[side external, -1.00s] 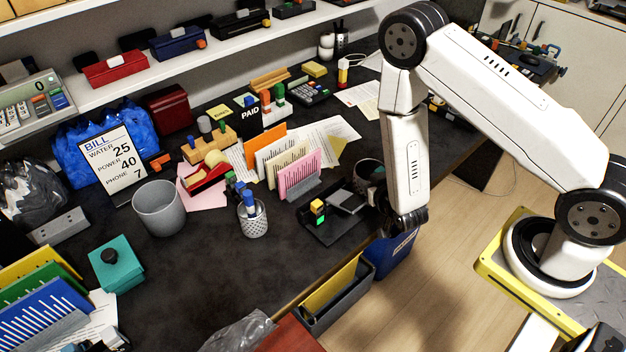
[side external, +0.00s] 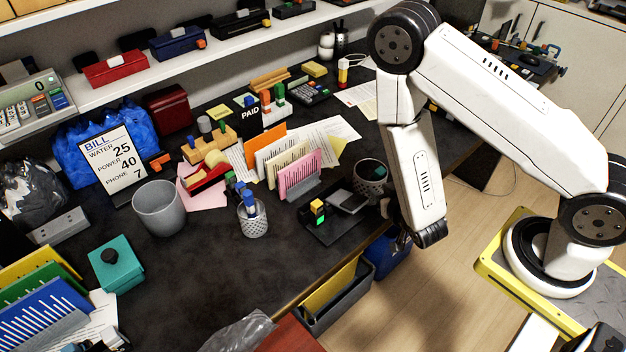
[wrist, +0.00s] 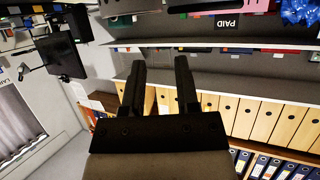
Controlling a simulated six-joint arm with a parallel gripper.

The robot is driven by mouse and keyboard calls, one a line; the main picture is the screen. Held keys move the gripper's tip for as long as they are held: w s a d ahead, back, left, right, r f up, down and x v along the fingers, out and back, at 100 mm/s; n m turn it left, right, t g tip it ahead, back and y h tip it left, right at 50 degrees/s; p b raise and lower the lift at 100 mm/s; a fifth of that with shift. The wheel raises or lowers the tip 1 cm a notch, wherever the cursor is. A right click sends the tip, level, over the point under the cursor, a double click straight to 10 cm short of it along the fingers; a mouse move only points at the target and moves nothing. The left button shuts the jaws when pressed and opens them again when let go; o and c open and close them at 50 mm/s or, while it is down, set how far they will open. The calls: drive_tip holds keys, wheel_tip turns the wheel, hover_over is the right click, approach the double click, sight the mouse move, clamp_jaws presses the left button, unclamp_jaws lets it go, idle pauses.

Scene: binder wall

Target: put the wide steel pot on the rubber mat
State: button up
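A wide grey pot (side external: 158,208), matching the wide steel pot best, stands upright and looks empty on the dark desk, left of centre in the side view. A black flat piece (side external: 322,232) lies at the desk's front edge with small items on it; I cannot tell whether it is the rubber mat. My gripper (wrist: 160,75) shows two black fingers, apart with nothing between them, in the wrist view. In the side view it is mostly hidden by my wrist near the desk's front right edge, far right of the grey pot. The pot is not recognisable in the wrist view.
A perforated white cup (side external: 253,220) with blue markers and a dark mesh cup (side external: 370,178) stand on the desk. A teal box (side external: 117,265), pink file holder (side external: 300,175) and bill sign (side external: 112,160) surround the pot. Bare desk lies in front of the pot.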

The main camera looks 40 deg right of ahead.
drive_tip(key=shift+w, duration=0.1)
drive_tip(key=w+a+r+g+y, duration=0.1)
drive_tip(key=r+g, duration=0.1)
drive_tip(key=w+a+r+g+y, duration=0.1)
drive_tip(key=y, duration=0.1)
drive_tip(key=shift+w+a+r+g, duration=0.4)
drive_tip(key=s+r+n+g+y, duration=0.2)
drive_tip(key=s+r+n+g, duration=0.2)
drive_tip(key=r, duration=0.7)
drive_tip(key=s+d+g, duration=0.1)
drive_tip(key=s+g, duration=0.1)
drive_tip(key=s, duration=0.1)
drive_tip(key=shift+s, duration=0.25)
